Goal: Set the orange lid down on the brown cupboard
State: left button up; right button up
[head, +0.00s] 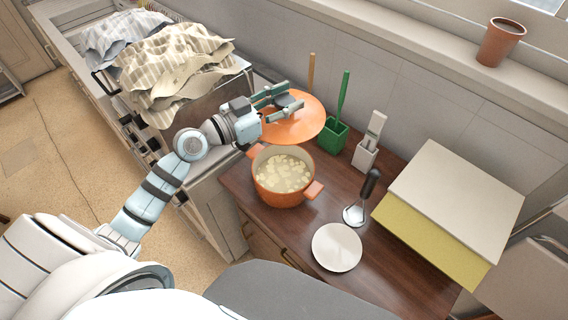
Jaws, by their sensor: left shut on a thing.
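The orange lid (296,128) is a round disc with a dark knob. My left gripper (287,103) is shut on the lid at its knob. The lid is at the back left of the brown cupboard (385,262), behind the orange pot. I cannot tell whether it touches the cupboard top or hangs just above it. The orange pot (280,197) stands uncovered on the cupboard with pale yellow pieces in it. My right gripper is not in view.

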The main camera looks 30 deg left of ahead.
pick_arm(q)
jog(key=shift+a+f, duration=0.15)
jog(key=shift+a, duration=0.1)
notch_tip(320, 180, down, 20)
jog(key=b, duration=0.5)
jog(key=o, duration=1.2)
jog(key=shift+o, duration=0.2)
